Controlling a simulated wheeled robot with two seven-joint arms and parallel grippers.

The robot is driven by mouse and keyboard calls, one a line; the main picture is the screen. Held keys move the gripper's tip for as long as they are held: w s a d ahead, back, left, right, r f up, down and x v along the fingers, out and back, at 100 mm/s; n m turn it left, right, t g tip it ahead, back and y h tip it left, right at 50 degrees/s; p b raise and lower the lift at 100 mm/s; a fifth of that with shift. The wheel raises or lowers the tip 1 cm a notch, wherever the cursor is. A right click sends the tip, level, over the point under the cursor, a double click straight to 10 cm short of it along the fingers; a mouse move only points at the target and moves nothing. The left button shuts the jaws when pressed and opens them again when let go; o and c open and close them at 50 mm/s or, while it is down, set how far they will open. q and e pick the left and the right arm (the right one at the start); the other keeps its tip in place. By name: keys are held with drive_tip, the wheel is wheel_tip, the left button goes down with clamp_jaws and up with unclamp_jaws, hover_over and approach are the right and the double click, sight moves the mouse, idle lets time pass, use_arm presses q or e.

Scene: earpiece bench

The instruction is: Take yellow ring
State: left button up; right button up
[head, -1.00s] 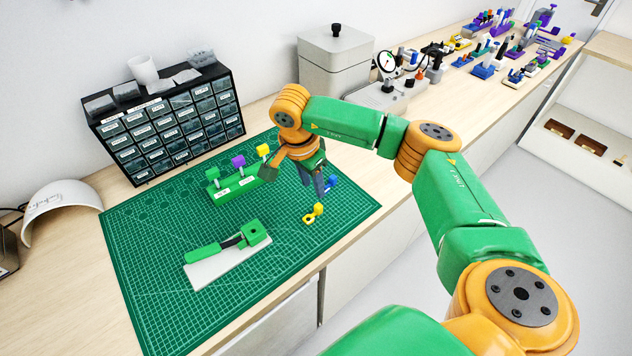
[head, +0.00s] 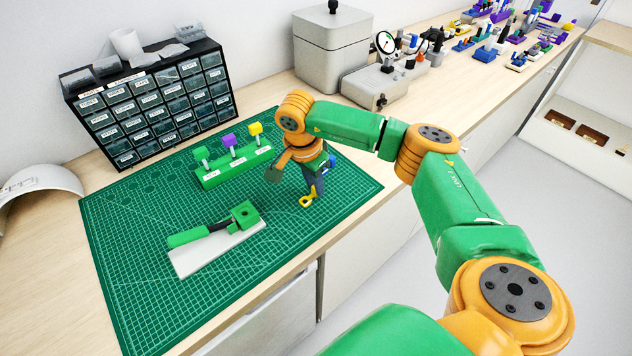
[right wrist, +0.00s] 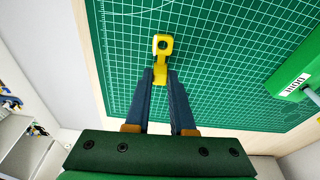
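The yellow ring (head: 306,201) lies on the green cutting mat near its right front edge. In the right wrist view the yellow ring (right wrist: 162,45) shows its round eye beyond the fingertips, and its block-like end is between them. My right gripper (head: 316,192) points down at it, and in the wrist view the right gripper (right wrist: 161,75) has one finger on each side of that end. There is little or no gap, and I cannot tell whether the fingers press on it. My left gripper is not in view.
A green stand (head: 236,168) with green, purple and yellow pieces on posts is to the left. A green tool lies on a white plate (head: 215,252) in front. A drawer cabinet (head: 150,110) stands behind.

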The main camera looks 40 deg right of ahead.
clamp_jaws()
drive_tip(key=shift+r, duration=0.2)
drive_tip(key=shift+r+p, duration=3.3)
drive_tip(key=shift+r, duration=0.65)
drive_tip(key=shift+f, duration=0.1)
